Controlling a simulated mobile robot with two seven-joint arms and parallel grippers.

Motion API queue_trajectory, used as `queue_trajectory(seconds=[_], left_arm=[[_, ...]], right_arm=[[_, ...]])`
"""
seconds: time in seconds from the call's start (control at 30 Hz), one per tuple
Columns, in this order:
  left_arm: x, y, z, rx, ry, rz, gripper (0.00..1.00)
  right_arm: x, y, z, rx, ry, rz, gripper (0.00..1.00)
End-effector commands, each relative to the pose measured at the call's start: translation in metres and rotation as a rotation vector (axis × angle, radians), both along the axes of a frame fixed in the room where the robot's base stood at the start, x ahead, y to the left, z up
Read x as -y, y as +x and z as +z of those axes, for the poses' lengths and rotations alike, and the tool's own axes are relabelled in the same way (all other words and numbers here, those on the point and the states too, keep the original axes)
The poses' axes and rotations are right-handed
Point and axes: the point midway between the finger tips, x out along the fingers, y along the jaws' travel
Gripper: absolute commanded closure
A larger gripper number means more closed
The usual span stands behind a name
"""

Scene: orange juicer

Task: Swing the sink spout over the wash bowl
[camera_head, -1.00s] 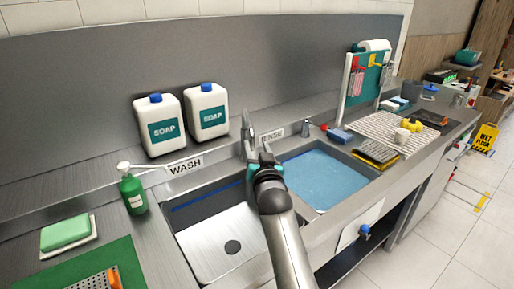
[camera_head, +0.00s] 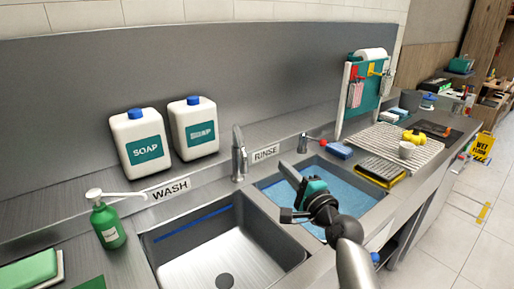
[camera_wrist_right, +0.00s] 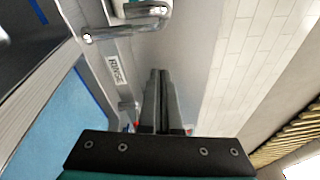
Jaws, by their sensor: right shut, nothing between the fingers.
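The metal sink spout (camera_head: 239,150) stands on the back ledge between the two basins. In the right wrist view the spout (camera_wrist_right: 122,28) reaches left from its upright post; I cannot tell which basin its end is above. The wash bowl (camera_head: 215,250) is the empty steel basin in front of the WASH label. My right gripper (camera_head: 287,169) is above the rinse basin, to the right of the spout and apart from it. Its fingers (camera_wrist_right: 160,80) are together and empty. My left gripper is not in view.
The rinse basin (camera_head: 345,180), with blue water, lies right of the wash bowl. Two soap jugs (camera_head: 140,145) stand behind the WASH label (camera_head: 171,189). A green soap pump (camera_head: 107,225) is left of the bowl. A small metal fitting (camera_head: 302,143) stands behind the rinse basin.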

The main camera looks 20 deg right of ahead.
Motion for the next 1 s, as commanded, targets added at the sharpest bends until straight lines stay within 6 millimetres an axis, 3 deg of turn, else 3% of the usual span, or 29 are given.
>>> queue_trajectory(seconds=[0.17,0.8,1.0], left_arm=[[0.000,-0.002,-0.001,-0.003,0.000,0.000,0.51],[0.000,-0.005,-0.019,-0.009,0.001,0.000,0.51],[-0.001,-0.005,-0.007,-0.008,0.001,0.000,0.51]], right_arm=[[-0.002,0.011,0.001,0.002,0.012,0.004,1.00],[-0.015,0.101,0.005,0.002,0.008,0.004,1.00],[-0.043,0.101,0.013,0.001,0.010,0.003,1.00]])
